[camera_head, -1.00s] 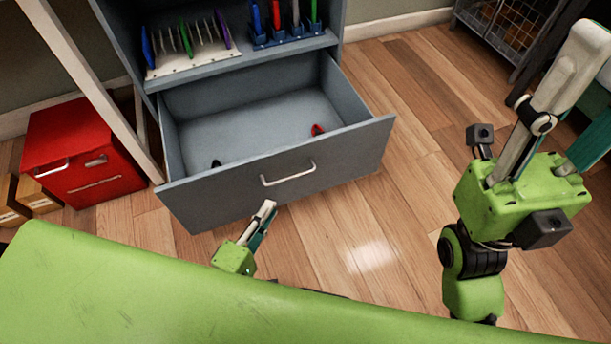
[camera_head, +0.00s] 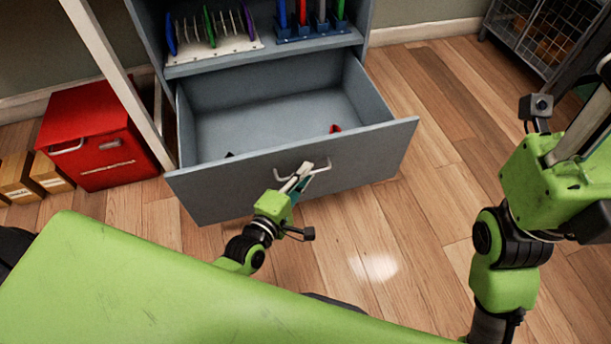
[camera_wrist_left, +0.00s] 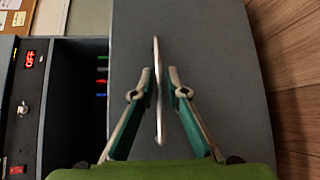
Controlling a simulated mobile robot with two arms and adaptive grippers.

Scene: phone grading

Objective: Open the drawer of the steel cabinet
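The steel cabinet (camera_head: 265,66) stands at the top centre of the head view. Its grey drawer (camera_head: 215,192) is pulled well out, with its inside in view. My left gripper (camera_head: 303,172) is at the pale bar handle (camera_head: 322,169) on the drawer front. In the left wrist view the handle (camera_wrist_left: 159,90) lies between the two fingers of my left gripper (camera_wrist_left: 160,78).
A red box (camera_head: 95,140) and cardboard boxes (camera_head: 30,178) stand left of the cabinet. Small red and dark items lie in the drawer. Coloured items stand in racks (camera_head: 215,52) on the shelf above. A wire cage (camera_head: 540,35) is at top right. The wooden floor right of the drawer is clear.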

